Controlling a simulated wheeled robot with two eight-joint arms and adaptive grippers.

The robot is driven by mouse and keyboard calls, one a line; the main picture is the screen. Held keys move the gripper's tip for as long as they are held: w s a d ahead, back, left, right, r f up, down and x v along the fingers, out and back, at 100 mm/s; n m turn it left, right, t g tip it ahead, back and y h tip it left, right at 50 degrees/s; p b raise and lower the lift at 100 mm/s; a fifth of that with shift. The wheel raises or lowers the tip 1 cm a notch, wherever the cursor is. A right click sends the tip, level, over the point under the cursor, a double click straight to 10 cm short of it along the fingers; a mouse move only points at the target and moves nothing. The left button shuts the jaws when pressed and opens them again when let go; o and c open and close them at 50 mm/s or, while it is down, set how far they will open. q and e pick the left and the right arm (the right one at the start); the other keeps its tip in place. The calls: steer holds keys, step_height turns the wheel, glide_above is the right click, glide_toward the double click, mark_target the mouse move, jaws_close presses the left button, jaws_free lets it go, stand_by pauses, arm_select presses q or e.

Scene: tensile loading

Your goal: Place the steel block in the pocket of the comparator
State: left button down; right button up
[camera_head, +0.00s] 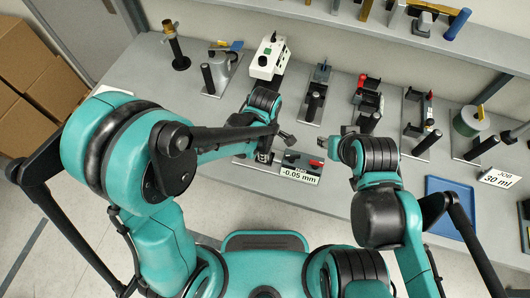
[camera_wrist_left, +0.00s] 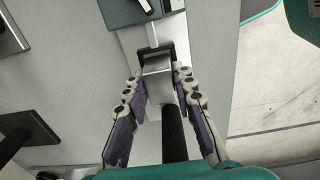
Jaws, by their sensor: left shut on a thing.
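The comparator (camera_head: 301,171) is at the front edge of the bench in the head view, with a display reading -0.05 mm. Part of its body shows at the top of the left wrist view (camera_wrist_left: 128,12), with a thin stem (camera_wrist_left: 153,32) reaching down to a black part. My left gripper (camera_wrist_left: 157,78) is shut on a small silver block, the steel block (camera_wrist_left: 157,69), beside that black part. I cannot tell whether the block is seated in the pocket. A dark cylinder (camera_wrist_left: 174,135) shows between the fingers.
Several fixtures with black posts stand along the bench, including a white box (camera_head: 268,58) and a green spool (camera_head: 468,121). A blue tray (camera_head: 452,205) lies at the front right. A job card (camera_head: 498,178) reads 30 ml. A shelf (camera_head: 400,35) runs behind.

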arm_select(q)
steer(key=shift+f, duration=0.45)
steer(key=shift+f, duration=0.15)
steer(key=c, duration=1.3)
jaws_free()
steer(key=shift+o, duration=0.2)
